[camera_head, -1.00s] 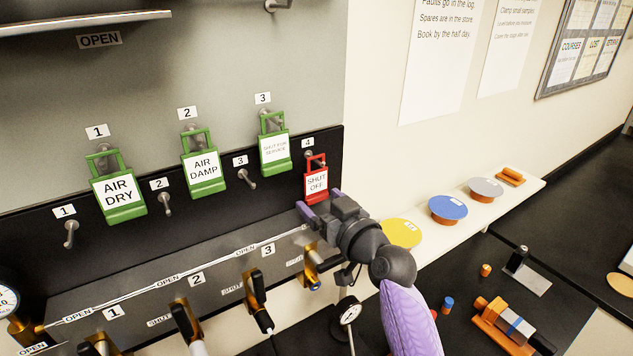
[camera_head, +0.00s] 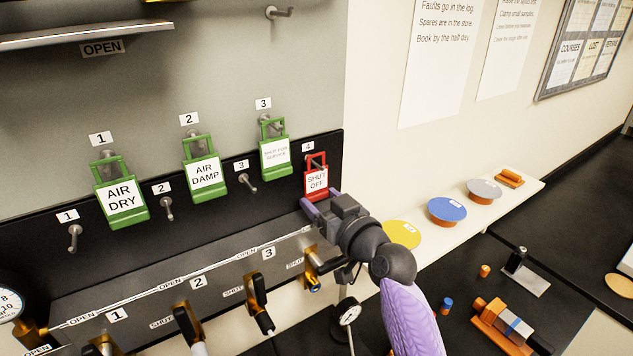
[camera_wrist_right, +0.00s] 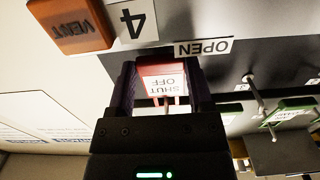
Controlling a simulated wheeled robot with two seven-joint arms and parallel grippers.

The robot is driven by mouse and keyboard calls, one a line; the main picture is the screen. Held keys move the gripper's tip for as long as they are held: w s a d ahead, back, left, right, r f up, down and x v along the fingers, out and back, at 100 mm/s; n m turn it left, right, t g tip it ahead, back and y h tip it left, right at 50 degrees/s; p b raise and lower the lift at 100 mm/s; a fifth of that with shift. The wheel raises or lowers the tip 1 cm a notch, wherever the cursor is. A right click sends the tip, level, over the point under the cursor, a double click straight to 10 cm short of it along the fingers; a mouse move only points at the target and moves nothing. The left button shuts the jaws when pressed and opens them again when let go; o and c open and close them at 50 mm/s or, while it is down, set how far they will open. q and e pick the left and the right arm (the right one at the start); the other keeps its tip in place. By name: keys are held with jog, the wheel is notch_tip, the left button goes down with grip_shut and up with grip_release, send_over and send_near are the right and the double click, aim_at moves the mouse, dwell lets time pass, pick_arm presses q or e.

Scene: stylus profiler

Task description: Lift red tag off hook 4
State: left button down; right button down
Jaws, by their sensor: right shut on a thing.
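The red tag (camera_head: 316,182), marked SHUT OFF, is at hook 4 (camera_head: 310,164), at the right end of the black hook strip. Its loop is still around the hook, and the tag looks upright. My right gripper (camera_head: 320,207) is shut on the tag's lower part from below. In the right wrist view the tag (camera_wrist_right: 160,78) sits between the two dark fingers of my right gripper (camera_wrist_right: 161,90), its text upside down. My left gripper is not in view.
Green tags AIR DRY (camera_head: 122,202), AIR DAMP (camera_head: 205,173) and a third (camera_head: 275,156) hang to the left on upper hooks. Valve handles line the sloped panel (camera_head: 220,270) below. A white shelf (camera_head: 520,196) with coloured discs lies right. An orange VENT block (camera_wrist_right: 70,25) is close in the wrist view.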

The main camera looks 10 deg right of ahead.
jog(key=shift+p+v, duration=0.5)
jog(key=shift+v, duration=0.85)
jog(key=shift+p+v, duration=0.55)
jog(key=shift+v, duration=2.15)
